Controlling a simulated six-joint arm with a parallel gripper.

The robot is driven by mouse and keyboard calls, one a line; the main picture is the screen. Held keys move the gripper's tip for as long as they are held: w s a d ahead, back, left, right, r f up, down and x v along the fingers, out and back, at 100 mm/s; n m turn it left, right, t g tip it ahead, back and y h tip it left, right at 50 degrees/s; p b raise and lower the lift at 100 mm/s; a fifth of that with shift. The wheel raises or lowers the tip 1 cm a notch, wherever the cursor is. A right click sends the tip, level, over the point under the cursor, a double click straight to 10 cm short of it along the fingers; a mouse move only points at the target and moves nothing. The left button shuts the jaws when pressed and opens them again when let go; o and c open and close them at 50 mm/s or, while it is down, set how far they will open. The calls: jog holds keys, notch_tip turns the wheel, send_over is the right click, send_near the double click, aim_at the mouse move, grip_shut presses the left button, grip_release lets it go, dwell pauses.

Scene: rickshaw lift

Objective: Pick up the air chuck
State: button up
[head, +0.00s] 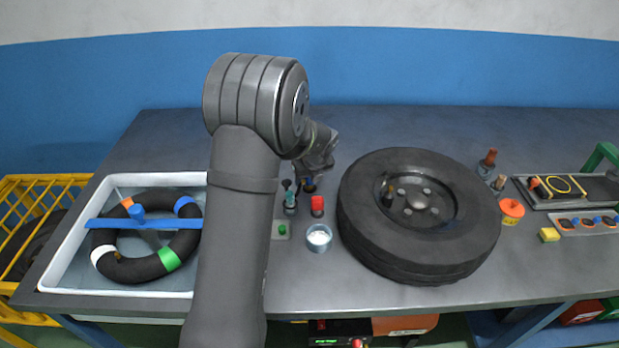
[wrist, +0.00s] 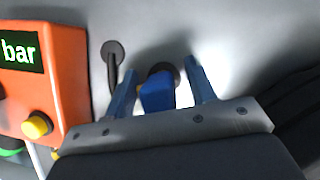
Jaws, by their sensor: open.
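My gripper (wrist: 160,68) is open, with its two blue fingers apart and pointing toward the grey bench top. A small blue piece with a dark round part beside it, which looks like the air chuck (wrist: 157,92), shows between the fingers in the wrist view. The fingers stand either side of it; I cannot tell whether either touches it. In the head view my gripper (head: 306,183) is low over the bench behind the small fittings, partly hidden by my arm, and the chuck cannot be made out there.
An orange box (wrist: 55,75) with a "bar" display and yellow button is left of the fingers; a thin dark post (wrist: 113,65) stands between. The tyre (head: 420,250) lies right of my gripper, a glass cup (head: 319,238) in front. A white water tray (head: 70,270) is at left.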

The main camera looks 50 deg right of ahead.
jog(key=shift+f, duration=0.1)
jog(key=c, duration=1.1)
jog(key=shift+o, duration=0.2)
notch_tip(320, 180, up, 10)
jog(key=shift+r, duration=0.1)
